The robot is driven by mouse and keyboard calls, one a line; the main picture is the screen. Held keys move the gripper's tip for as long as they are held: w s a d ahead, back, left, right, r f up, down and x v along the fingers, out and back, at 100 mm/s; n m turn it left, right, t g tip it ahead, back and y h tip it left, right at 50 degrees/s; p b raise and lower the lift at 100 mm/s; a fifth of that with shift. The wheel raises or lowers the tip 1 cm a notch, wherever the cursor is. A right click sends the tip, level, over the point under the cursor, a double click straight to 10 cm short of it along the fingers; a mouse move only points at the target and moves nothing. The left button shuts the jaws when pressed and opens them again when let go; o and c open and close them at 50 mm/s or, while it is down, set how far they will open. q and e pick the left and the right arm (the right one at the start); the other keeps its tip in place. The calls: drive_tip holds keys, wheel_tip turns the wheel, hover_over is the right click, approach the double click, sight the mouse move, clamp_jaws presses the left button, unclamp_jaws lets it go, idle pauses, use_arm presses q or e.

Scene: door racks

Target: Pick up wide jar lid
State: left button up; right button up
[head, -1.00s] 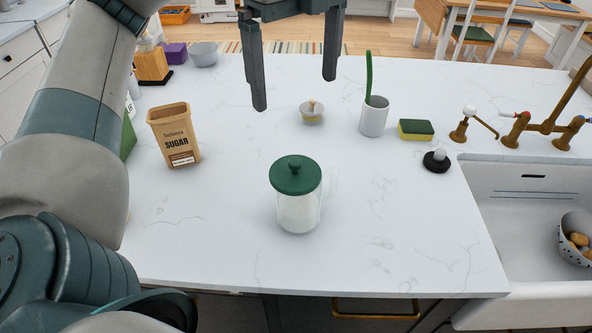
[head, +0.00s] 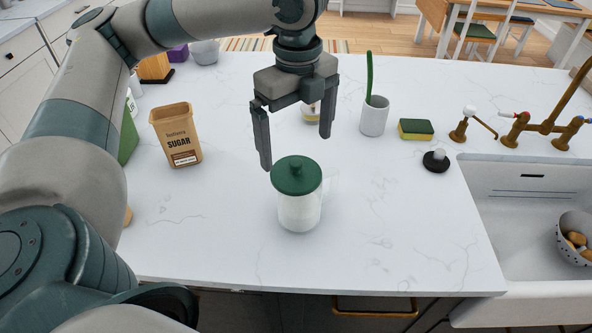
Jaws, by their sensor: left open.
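The wide jar lid (head: 297,177) is dark green and round with a small knob. My left gripper (head: 296,151) is open and empty, pointing down. Its two fingers show above and behind the lid in the picture, apart from it. My right gripper is not in view.
A sugar box (head: 176,134) stands to the left. The counter around the jar is clear.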

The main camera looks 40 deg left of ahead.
sight(294, 160)
use_arm(q)
drive_tip(key=shift+f, duration=0.15)
drive_tip(key=shift+s+f, duration=0.1)
drive_tip(key=shift+f, duration=0.15)
drive_tip(key=f, duration=0.1)
drive_tip(key=f+p, duration=0.1)
drive_tip(key=f, duration=0.2)
drive_tip(key=shift+s+a, duration=0.15)
drive_tip(key=shift+s, duration=0.15)
drive_tip(key=shift+f, duration=0.25)
drive_tip(key=shift+c, duration=0.3)
drive_tip(key=c, duration=1.2)
drive_tip(key=shift+o, duration=0.2)
drive_tip(key=shift+r, duration=0.2)
